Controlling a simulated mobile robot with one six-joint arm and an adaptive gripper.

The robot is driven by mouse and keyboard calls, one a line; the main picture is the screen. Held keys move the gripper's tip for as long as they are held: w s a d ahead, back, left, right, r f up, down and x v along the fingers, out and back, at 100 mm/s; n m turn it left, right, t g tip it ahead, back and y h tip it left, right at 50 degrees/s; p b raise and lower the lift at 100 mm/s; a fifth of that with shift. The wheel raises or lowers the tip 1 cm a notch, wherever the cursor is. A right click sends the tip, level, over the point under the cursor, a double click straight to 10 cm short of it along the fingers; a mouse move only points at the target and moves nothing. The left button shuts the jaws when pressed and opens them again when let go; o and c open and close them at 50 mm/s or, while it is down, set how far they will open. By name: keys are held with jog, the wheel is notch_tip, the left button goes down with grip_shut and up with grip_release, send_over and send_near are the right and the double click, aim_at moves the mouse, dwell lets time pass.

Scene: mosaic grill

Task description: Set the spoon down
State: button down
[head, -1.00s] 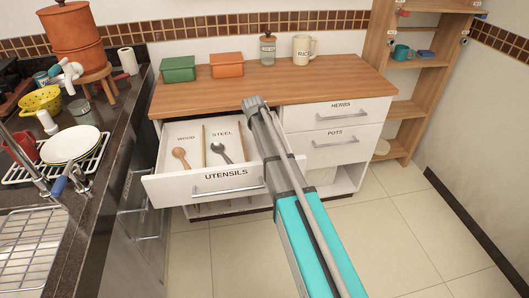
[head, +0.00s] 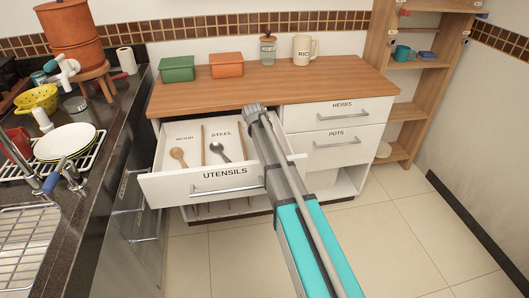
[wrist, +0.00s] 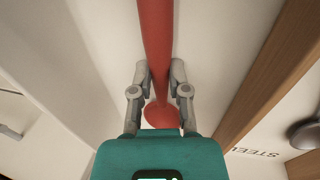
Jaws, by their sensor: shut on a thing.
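The spoon (wrist: 156,35) is red in the wrist view, with a long handle and a rounded end (wrist: 162,115) showing near my gripper. My gripper (wrist: 159,78) is shut on its handle, one finger on each side. In the head view my arm reaches over the right part of the open utensils drawer (head: 230,183), and the fingers and red spoon are hidden behind the arm. The wrist view shows pale drawer surface below the spoon. I cannot tell whether the spoon touches it.
A wooden spoon (head: 178,156) lies in the WOOD compartment and a steel utensil (head: 219,151) in the STEEL one. A wooden divider (wrist: 270,75) runs beside my gripper. The wooden countertop (head: 330,85) is behind, with green and orange boxes at its back.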

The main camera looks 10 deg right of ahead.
jog(key=shift+f, duration=0.15)
jog(key=c, duration=0.6)
grip_release()
jog(key=shift+r, duration=0.3)
jog(key=p+v, duration=1.2)
jog(key=shift+f, duration=0.1)
dwell(0.4)
